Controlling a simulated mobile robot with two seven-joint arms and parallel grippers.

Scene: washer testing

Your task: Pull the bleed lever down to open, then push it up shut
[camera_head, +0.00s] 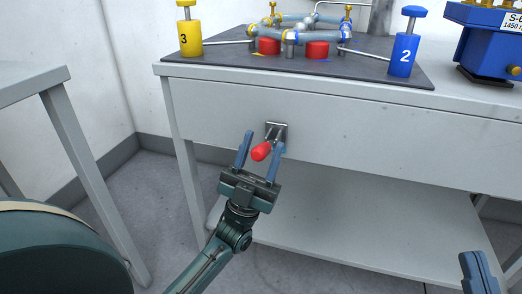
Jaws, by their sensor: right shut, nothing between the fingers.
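The bleed lever (262,150) has a red knob and a short metal stem on a small metal plate (277,129) on the front panel of the bench. The knob points out and down to the left. My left gripper (262,140) is open in front of the panel, its two blue fingers on either side of the lever. Whether a finger touches the knob I cannot tell. My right gripper (478,270) shows only in part at the lower right corner, shut and away from the lever.
The white bench (360,118) has a lower shelf (345,225). On its dark mat stand a yellow cylinder marked 3 (189,38), a blue cylinder marked 2 (403,55) and pipework with red parts (318,50). A blue machine (488,45) is at right; another table (30,78) is at left.

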